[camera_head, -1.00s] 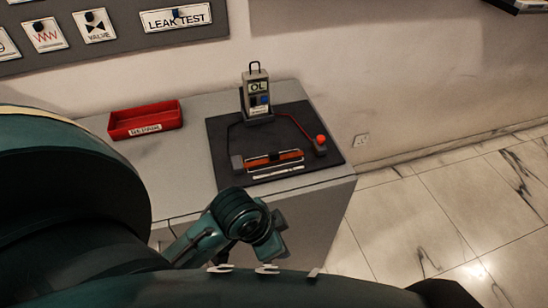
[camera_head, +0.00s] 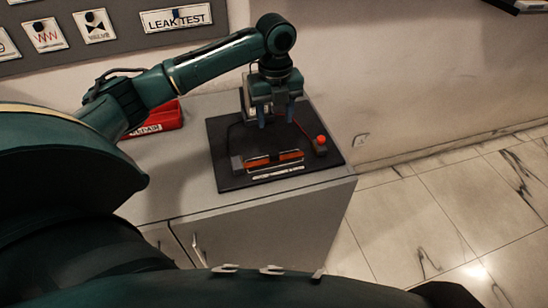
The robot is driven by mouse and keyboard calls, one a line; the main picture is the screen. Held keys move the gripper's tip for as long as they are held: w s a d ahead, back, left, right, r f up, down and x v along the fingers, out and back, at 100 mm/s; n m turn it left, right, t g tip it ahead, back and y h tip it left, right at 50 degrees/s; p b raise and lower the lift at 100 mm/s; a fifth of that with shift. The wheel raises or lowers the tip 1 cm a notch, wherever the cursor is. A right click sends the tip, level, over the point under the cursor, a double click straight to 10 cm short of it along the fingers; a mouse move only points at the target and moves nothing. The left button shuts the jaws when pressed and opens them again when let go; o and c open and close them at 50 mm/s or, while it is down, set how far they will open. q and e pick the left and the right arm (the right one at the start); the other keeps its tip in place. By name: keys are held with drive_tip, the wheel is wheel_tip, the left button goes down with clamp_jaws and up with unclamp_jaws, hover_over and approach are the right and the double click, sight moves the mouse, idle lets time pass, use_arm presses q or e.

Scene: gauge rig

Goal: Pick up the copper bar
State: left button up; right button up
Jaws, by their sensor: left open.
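The copper bar (camera_head: 291,155) lies in a low holder on the black mat (camera_head: 225,135), showing as orange-copper lengths with a dark middle. My left gripper (camera_head: 276,122) is open and empty, fingers pointing down. It hangs over the mat, beyond the bar in the picture and apart from it. It hides most of the grey meter (camera_head: 246,103) behind it. My right gripper is not in view.
A red bin (camera_head: 165,115) on the grey cabinet (camera_head: 175,175) is partly hidden by my left arm. A red knob (camera_head: 321,140) on a small block stands at the mat's right, with a red lead. The cabinet top left of the mat is clear.

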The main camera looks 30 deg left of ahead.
use_arm(q)
hover_over(274, 153)
wheel_tip(274, 153, down, 7)
drive_tip(key=shift+w+d+f, duration=0.1)
drive_tip(key=shift+f, duration=0.1)
wheel_tip(274, 153, down, 5)
drive_tip(key=shift+f+p, duration=0.1)
drive_tip(key=shift+p, duration=0.25)
clamp_jaws()
idle(0.3)
